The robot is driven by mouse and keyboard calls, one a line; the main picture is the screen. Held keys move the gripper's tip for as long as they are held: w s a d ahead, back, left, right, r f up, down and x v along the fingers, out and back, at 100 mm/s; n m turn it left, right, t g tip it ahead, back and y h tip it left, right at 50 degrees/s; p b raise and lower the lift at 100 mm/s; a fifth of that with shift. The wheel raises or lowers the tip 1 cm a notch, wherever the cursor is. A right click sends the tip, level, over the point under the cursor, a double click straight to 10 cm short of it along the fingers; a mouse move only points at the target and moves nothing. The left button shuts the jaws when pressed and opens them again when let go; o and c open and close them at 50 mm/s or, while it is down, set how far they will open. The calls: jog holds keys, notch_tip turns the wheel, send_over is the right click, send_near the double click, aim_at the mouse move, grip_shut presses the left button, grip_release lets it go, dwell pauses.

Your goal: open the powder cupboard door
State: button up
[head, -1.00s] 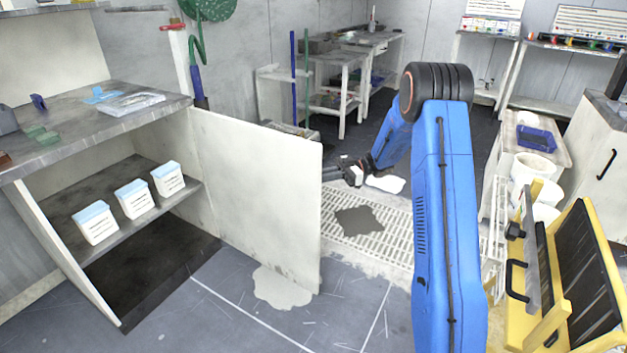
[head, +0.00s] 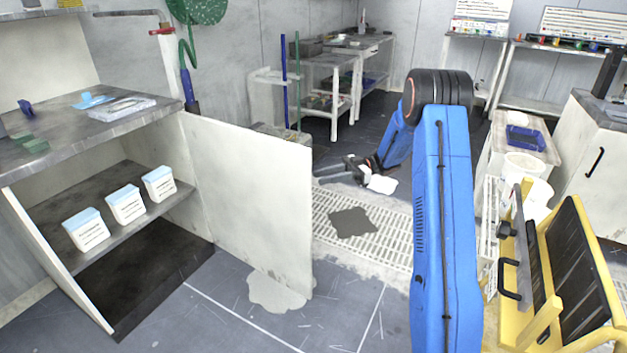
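The powder cupboard door (head: 250,200) is a pale panel standing wide open, swung out from the cupboard's right side. Inside the cupboard (head: 150,262), several white tubs with light blue lids (head: 125,204) stand on a grey shelf. My gripper (head: 322,173) is just right of the door's free edge, seen partly from behind the door's line. Its two dark fingers point left and look spread apart, with nothing between them. A small gap seems to lie between the fingertips and the door edge. The door's handle is not visible from this side.
A white floor grating (head: 385,238) with a dark patch lies beyond the door. A pale spill (head: 275,295) lies under the door's lower edge. A yellow frame with dark panels (head: 565,270) and white buckets (head: 525,165) stand at the right. Benches (head: 335,55) line the back.

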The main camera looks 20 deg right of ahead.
jog(key=w+d, duration=0.1)
jog(key=d, duration=1)
jog(key=shift+d, duration=0.3)
